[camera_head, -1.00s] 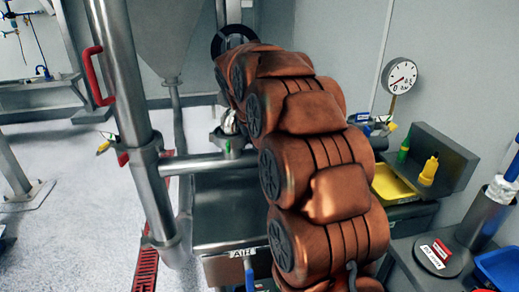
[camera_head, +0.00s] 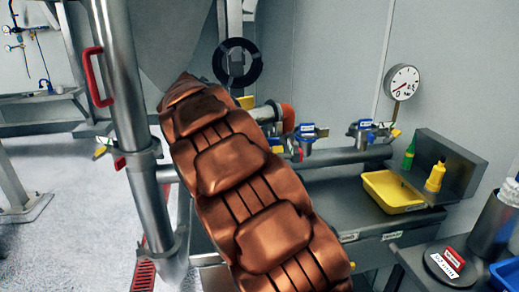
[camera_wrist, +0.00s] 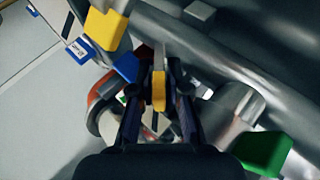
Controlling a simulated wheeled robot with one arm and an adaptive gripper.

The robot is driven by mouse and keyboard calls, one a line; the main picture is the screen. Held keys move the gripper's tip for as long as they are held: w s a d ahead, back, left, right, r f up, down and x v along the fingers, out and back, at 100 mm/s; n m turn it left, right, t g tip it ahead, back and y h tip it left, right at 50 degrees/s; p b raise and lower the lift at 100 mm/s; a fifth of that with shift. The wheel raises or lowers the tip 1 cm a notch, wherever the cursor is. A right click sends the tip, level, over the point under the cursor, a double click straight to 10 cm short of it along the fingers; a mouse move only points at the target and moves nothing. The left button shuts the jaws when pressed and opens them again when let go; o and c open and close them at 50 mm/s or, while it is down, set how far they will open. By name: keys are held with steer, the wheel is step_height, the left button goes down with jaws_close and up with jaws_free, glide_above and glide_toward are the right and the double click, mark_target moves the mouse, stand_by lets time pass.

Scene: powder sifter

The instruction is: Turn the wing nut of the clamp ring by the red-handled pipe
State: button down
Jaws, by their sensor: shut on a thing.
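In the head view, a tall steel pipe (camera_head: 130,110) with a red handle (camera_head: 95,77) stands at the left. A clamp ring (camera_head: 138,158) circles it, with a small yellow piece (camera_head: 103,148) beside it. My gripper is hidden behind my copper-coloured arm in that view. In the wrist view, my gripper (camera_wrist: 158,88) is shut on a narrow yellow piece (camera_wrist: 158,98), which looks like a wing nut. I cannot tell for sure which clamp it belongs to. A blue piece (camera_wrist: 126,68) lies just left of the fingertips.
A broad steel pipe (camera_wrist: 235,80) runs close on the right in the wrist view, with a green block (camera_wrist: 262,150) below it. In the head view, several valves stand on a horizontal pipe (camera_head: 345,157). A yellow tray (camera_head: 390,192) and a pressure gauge (camera_head: 402,82) are at the right.

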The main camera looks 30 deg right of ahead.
steer(key=c, duration=1.3)
jaws_free()
steer(key=shift+o, duration=0.2)
steer(key=v, duration=1.2)
